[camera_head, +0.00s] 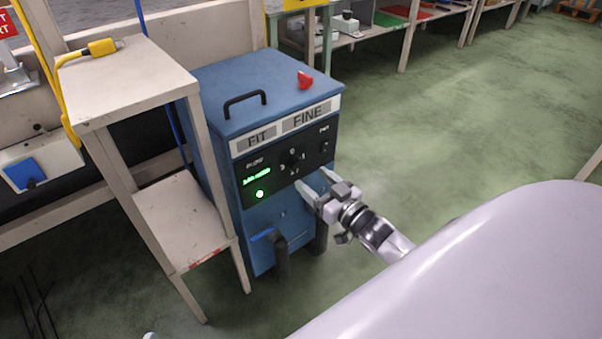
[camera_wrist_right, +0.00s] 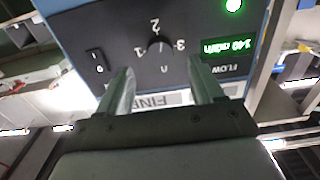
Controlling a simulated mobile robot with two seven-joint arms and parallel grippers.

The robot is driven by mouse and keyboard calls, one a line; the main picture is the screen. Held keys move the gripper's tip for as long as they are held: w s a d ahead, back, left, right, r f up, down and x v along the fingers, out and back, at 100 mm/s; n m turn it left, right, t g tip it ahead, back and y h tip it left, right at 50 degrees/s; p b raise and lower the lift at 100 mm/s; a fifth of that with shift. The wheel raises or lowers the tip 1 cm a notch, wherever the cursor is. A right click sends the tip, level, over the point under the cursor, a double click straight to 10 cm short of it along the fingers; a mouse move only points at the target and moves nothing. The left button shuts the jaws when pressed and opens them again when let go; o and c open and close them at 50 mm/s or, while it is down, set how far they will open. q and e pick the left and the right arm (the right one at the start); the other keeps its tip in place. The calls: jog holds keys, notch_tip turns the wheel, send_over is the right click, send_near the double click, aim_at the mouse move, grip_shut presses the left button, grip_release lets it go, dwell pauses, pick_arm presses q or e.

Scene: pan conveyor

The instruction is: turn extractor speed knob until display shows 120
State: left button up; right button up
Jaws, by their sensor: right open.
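The blue extractor cabinet (camera_head: 262,93) has a dark front panel with a small black speed knob (camera_head: 293,160) ringed by printed numbers. Left of the knob, a lit green display (camera_head: 257,177) sits above a round green light. In the right wrist view the panel is upside down. There the display (camera_wrist_right: 228,49) appears to read 140, and the knob (camera_wrist_right: 160,45) lies ahead of the fingertips. My right gripper (camera_head: 316,182) is open and empty in front of the panel, its fingers (camera_wrist_right: 160,75) on either side of the knob's line, apart from it. My left gripper is not recognisable.
A pale wooden stand (camera_head: 128,78) is close on the cabinet's left, with a yellow connector (camera_head: 103,47) on top. A red object (camera_head: 305,80) and a black handle (camera_head: 245,100) are on the cabinet top. Green floor (camera_head: 440,130) is clear to the right.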

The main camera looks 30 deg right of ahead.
aim_at(298, 167)
jog(key=w+b, duration=0.1)
jog(key=w, duration=0.2)
jog(key=shift+w+a+f, duration=0.1)
jog(key=shift+w+a, duration=0.05)
jog(key=shift+w, duration=0.2)
pick_arm(q)
jog(key=shift+w+d+f+h+b, duration=0.15)
jog(key=shift+d+h+b, duration=0.2)
jog(key=shift+d+h, duration=0.35)
pick_arm(e)
jog(key=shift+w+a, duration=0.1)
jog(key=shift+w, duration=0.75)
pick_arm(q)
jog(key=shift+d, duration=0.1)
pick_arm(e)
jog(key=c, duration=1)
jog(key=shift+c, duration=0.2)
